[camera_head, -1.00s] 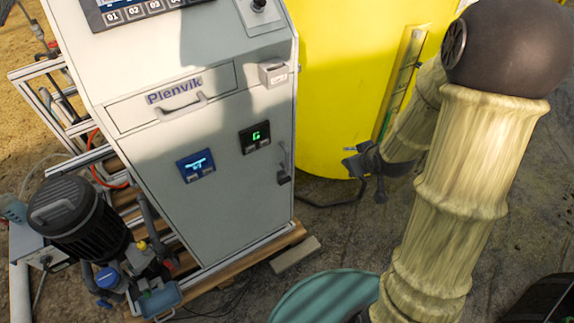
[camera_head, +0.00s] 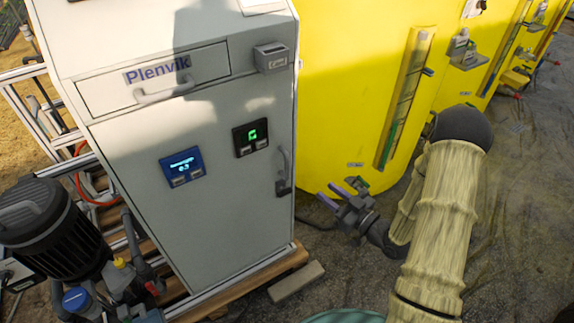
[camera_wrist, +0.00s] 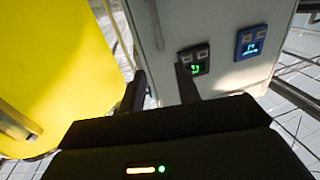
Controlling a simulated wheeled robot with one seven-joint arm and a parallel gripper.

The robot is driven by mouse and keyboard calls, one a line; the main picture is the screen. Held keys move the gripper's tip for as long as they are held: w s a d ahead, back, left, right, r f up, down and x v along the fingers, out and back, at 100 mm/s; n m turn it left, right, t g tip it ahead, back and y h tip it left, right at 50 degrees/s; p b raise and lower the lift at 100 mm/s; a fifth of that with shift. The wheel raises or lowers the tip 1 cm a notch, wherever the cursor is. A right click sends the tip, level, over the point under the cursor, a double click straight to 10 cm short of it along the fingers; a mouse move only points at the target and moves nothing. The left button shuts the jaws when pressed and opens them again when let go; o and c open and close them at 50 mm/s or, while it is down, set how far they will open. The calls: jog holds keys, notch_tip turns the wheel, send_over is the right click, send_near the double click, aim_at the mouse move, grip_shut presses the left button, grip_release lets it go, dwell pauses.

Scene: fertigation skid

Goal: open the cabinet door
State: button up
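The pale grey cabinet (camera_head: 200,120) stands left of centre in the head view. Its door (camera_head: 225,215) is the front panel and looks closed. The dark upright door handle (camera_head: 284,170) is near the door's right edge. My gripper (camera_head: 333,191) is right of the handle, apart from it, with its fingers pointing toward the cabinet. In the wrist view the two fingers (camera_wrist: 161,85) stand apart with nothing seen between them. The cabinet face (camera_wrist: 225,25) fills the upper middle there.
A yellow tank (camera_head: 350,80) stands behind and right of the cabinet. A Plenvik drawer (camera_head: 155,78), a blue display (camera_head: 182,166) and a green-lit display (camera_head: 251,138) are on the front. A black pump (camera_head: 40,225) is at left. A block (camera_head: 296,282) lies on the ground.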

send_over(287, 176)
jog(key=shift+w, duration=0.4)
dwell(0.5)
grip_shut()
